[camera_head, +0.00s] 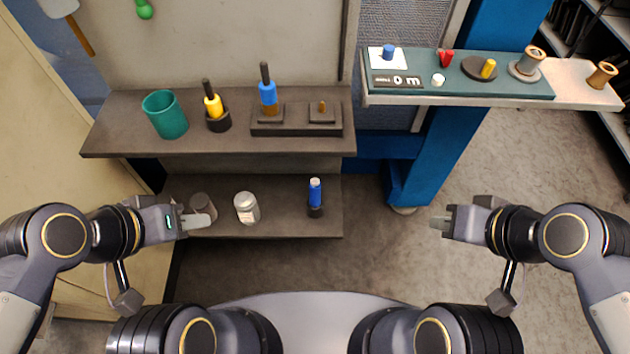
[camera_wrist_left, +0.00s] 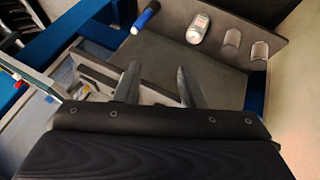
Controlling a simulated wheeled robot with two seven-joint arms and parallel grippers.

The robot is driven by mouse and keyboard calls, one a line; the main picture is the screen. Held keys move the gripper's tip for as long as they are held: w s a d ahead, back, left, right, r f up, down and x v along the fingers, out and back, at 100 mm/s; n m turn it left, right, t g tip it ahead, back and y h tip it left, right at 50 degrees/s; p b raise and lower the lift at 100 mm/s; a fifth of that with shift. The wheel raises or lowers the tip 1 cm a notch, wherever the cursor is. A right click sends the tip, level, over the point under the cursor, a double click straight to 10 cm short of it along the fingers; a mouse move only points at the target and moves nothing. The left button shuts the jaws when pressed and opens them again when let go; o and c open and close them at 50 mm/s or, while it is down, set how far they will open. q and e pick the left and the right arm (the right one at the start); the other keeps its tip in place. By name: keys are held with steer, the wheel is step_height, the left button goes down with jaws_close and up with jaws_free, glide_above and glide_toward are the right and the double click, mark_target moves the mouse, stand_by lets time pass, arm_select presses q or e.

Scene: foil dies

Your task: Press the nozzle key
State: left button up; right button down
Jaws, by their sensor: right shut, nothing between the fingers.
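A teal panel (camera_head: 420,65) lies on the pale shelf at the upper right. It carries a blue knob (camera_head: 388,51) on a white plate, a small dark display, a red piece (camera_head: 446,57), a white button (camera_head: 438,79), a yellow lever (camera_head: 488,69) on a dark disc and a copper-topped cylinder (camera_head: 531,60). I cannot tell which is the nozzle key. My left gripper (camera_head: 195,221) is by the lower shelf, far from the panel; its fingers stand apart and empty in the left wrist view (camera_wrist_left: 159,78). My right gripper (camera_head: 440,224) is shut and empty, well below the panel.
A brown two-level shelf (camera_head: 120,145) stands at the left. It holds a teal cup (camera_head: 165,115), yellow-handled and blue-handled tools, a white-lidded jar (camera_head: 246,207) and a blue bottle (camera_head: 315,195). A blue post (camera_head: 440,150) stands under the panel. Floor between my arms is clear.

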arm_select(q)
steer(key=shift+c, duration=0.2)
stand_by(0.4)
jaws_close()
stand_by(1.5)
